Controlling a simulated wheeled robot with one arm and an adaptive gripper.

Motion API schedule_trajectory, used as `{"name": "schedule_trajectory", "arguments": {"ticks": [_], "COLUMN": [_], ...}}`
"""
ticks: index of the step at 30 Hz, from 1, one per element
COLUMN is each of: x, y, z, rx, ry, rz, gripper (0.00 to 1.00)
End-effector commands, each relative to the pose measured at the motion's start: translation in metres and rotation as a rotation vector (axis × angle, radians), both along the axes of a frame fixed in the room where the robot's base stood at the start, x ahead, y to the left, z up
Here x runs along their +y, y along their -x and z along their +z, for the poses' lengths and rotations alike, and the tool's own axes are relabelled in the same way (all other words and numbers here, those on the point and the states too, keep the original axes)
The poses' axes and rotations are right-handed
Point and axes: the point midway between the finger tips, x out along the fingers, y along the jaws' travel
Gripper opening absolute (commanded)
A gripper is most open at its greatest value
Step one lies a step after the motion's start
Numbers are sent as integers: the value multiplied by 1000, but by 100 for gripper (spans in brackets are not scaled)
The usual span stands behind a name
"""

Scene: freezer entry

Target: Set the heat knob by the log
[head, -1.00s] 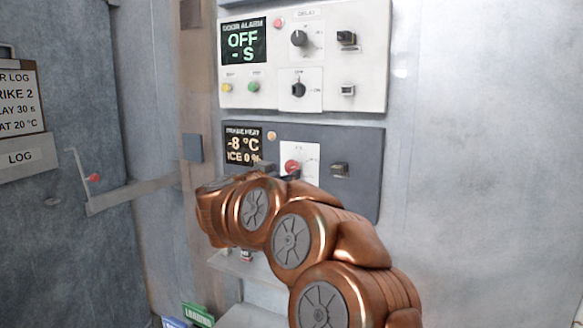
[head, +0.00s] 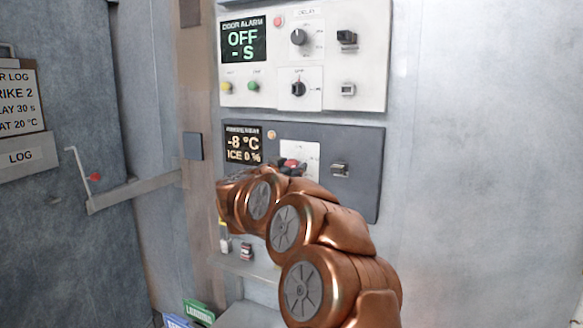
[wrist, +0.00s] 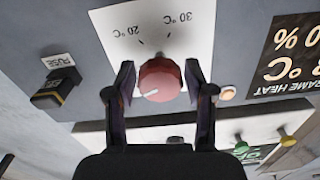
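The red heat knob (wrist: 160,80) sits on a white plate marked 20 °C and 30 °C, upside down in the wrist view. Its white pointer mark faces lower left there, away from both labels. My gripper (wrist: 160,85) is open, with one finger on each side of the knob and small gaps visible. In the head view the knob (head: 291,163) is partly hidden by my gripper. The frame heat display (head: 243,144) reads -8 °C and ICE 0 %. The log (head: 17,97) at the left is cut off, its last line ending "AT 20 °C".
Above is the white door alarm panel (head: 375,75) with black knobs, its display (head: 243,40) showing OFF. A black fuse switch (head: 340,169) sits right of the heat knob; it also shows in the wrist view (wrist: 55,90). A door lever (head: 130,191) juts out at left.

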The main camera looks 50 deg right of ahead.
Motion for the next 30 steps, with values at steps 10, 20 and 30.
{"name": "schedule_trajectory", "arguments": {"ticks": [10,20,30], "x": [0,0,1], "y": [0,0,-1], "z": [0,-1,-3], "rx": [0,-25,-217], "ry": [0,-8,-66], "rz": [0,1,4], "gripper": [14,7,7]}}
